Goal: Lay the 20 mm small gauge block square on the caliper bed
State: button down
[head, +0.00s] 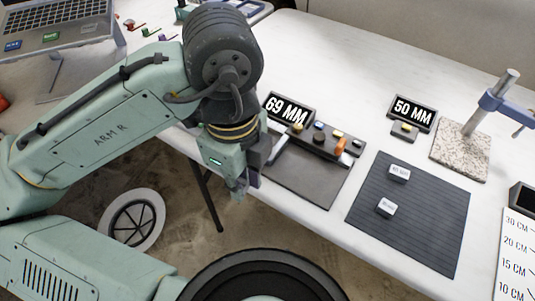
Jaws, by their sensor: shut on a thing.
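My gripper (240,189) points down near the table's front edge, left of the dark tray. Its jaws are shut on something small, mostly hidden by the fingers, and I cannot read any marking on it. Two small white labelled blocks, one farther back (399,172) and one nearer (386,207), lie apart on the dark ribbed mat (430,235). Their labels are too small to read surely. I cannot tell for sure which part is the caliper bed.
The dark tray (310,186) has a raised back row with several small coloured pieces. A speckled stone plate (460,155) with a post and blue clamp stands at the right. A height scale (516,260) is at the far right. The white table (335,60) is clear behind.

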jog(key=shift+m, duration=0.4)
jog(key=w+p, duration=0.1)
jog(key=w, duration=0.3)
jog(key=w+d+f+p, duration=0.1)
jog(key=w, duration=0.4)
jog(key=w+d+p, duration=0.1)
jog(key=w, duration=0.4)
jog(key=shift+w+d+f, duration=0.1)
jog(key=shift+d+f, duration=0.15)
jog(key=shift+f+p, duration=0.4)
jog(key=shift+f, duration=1.4)
jog(key=shift+f, duration=0.1)
jog(key=c, duration=1.9)
grip_release()
jog(key=shift+f, duration=0.1)
jog(key=o, duration=0.4)
jog(key=shift+o, duration=0.2)
notch_tip(320, 180, up, 12)
jog(key=shift+r, duration=0.25)
